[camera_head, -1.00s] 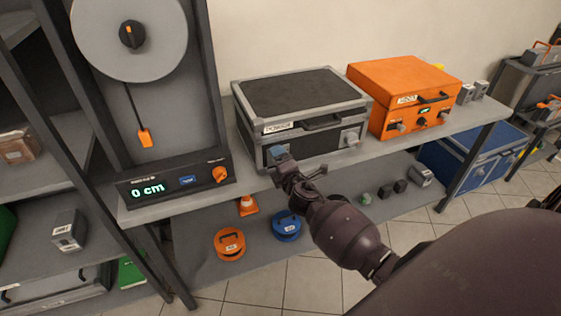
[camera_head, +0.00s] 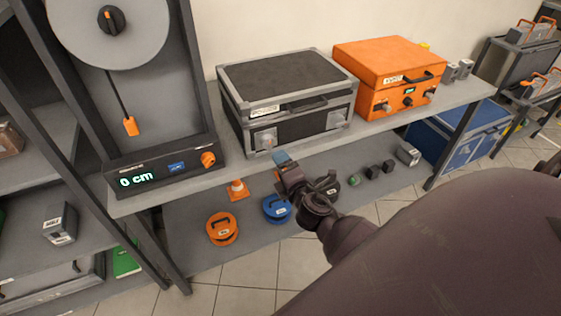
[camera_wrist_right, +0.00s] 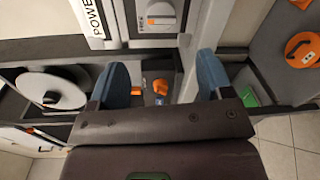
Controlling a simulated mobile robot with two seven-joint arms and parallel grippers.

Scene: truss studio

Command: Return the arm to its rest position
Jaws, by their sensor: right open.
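My right arm (camera_head: 440,255) reaches in from the lower right of the head view. Its gripper (camera_head: 284,164) hangs in front of the shelf unit's upper board edge, below the black case (camera_head: 290,85). In the wrist view the two blue fingers (camera_wrist_right: 163,78) stand wide apart with nothing held between them. The grey latch (camera_wrist_right: 161,14) of the black case shows beyond them. My left gripper is in neither view.
An orange case (camera_head: 385,75) stands right of the black case. A device reading "0 cm" (camera_head: 138,180) stands left. Tiled floor (camera_head: 250,265) lies in front.

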